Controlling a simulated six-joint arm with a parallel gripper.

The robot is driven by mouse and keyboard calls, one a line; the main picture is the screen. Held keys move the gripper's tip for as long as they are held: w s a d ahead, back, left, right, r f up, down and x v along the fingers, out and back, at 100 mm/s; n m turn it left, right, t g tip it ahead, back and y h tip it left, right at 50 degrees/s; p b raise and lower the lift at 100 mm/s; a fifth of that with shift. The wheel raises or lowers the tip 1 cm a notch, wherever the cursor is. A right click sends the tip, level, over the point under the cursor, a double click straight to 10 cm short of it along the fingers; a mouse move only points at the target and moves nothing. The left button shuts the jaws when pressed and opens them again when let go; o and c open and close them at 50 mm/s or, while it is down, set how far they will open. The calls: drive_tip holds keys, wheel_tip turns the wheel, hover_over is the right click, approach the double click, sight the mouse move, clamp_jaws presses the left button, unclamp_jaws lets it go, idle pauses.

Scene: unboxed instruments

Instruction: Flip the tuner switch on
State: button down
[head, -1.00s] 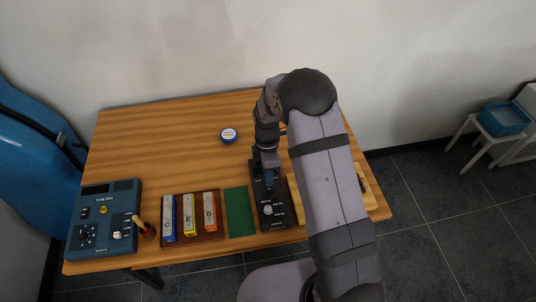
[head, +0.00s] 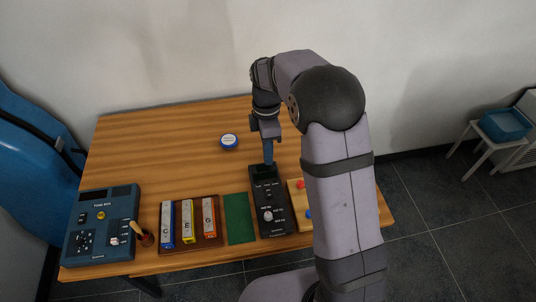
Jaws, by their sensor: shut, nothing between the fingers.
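The black tuner (head: 281,221) lies at the front of the table, right of a green mat. It has a dark display at its far end, small controls below that, and a light round knob with several Hz labels around it. My gripper (head: 268,162) points down at the tuner's far end, its blue fingers shut and empty. The fingertips look just above or behind the display edge; I cannot tell whether they touch it. The switch is too small to make out, and so is its position.
A blue tone box (head: 75,245) stands at the front left, beside a wooden-handled tool (head: 146,239). A brown tray (head: 213,239) holds several coloured bars. A green mat (head: 238,218) lies left of the tuner. A wooden board (head: 293,190) is on the right, partly behind my arm.

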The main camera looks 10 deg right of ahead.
sight(270, 196)
drive_tip(key=shift+s+f+b, duration=0.1)
drive_tip(key=shift+f+b, duration=0.1)
drive_tip(key=shift+b, duration=0.8)
drive_tip(key=s+b, duration=0.1)
drive_tip(key=b, duration=0.2)
drive_tip(key=shift+r+b, duration=0.2)
drive_tip(key=shift+b, duration=0.15)
drive_tip(key=shift+s+r, duration=0.1)
drive_tip(key=f+p, duration=0.1)
drive_tip(key=f, duration=0.3)
drive_tip(key=s+f+p, duration=0.1)
drive_tip(key=f, duration=0.4)
drive_tip(key=f+p, duration=0.2)
drive_tip(key=f, duration=0.3)
drive_tip(key=shift+s, duration=0.35)
drive_tip(key=shift+f, duration=0.1)
